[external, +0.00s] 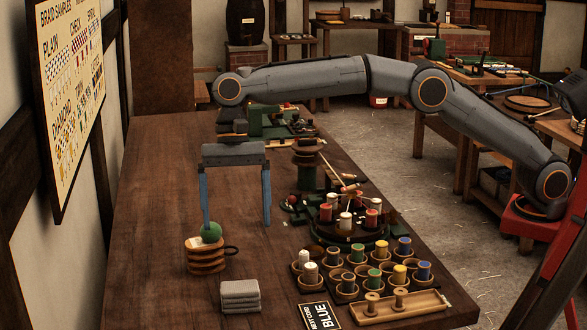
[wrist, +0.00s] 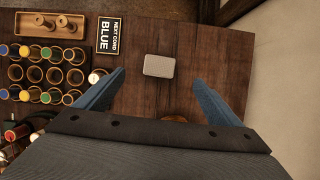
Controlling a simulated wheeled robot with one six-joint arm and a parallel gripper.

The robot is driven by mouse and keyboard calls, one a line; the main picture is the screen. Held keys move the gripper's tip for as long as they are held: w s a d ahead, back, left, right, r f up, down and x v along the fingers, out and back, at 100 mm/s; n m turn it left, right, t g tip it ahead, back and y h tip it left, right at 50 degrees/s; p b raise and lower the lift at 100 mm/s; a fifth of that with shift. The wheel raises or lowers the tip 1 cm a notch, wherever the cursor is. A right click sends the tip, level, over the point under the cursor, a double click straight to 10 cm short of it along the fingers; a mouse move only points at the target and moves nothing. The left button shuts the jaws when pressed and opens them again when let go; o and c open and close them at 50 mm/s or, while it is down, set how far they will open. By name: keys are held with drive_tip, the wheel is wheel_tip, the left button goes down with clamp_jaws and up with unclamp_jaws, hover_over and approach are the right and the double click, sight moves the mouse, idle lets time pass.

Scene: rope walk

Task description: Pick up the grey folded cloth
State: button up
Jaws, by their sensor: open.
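The grey folded cloth (external: 240,295) lies on the wooden table near its front edge, a small neat stack. It also shows in the wrist view (wrist: 159,66), lying flat, ahead of and between the two blue fingers. My gripper (external: 237,226) is open and empty, its fingers pointing down above the table, behind the cloth in the external view. In the wrist view my gripper (wrist: 158,80) has its fingers wide apart, with the cloth narrower than the gap. Nothing touches the cloth.
A round wooden container (external: 206,262) with a green ball (external: 211,231) stands beside the left finger. Spools in cups (external: 350,283), a spool tray (external: 398,308) and a BLUE sign (external: 318,316) lie right of the cloth.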

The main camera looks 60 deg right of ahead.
drive_tip(key=a, duration=0.1)
hover_over(240, 286)
drive_tip(key=w+d, duration=0.2)
wheel_tip(240, 286, down, 9)
drive_tip(key=shift+a+r, duration=0.1)
drive_tip(key=shift+p+x, duration=0.7)
drive_tip(key=shift+x, duration=3.05)
drive_tip(key=c, duration=1.2)
drive_tip(key=shift+o, duration=0.2)
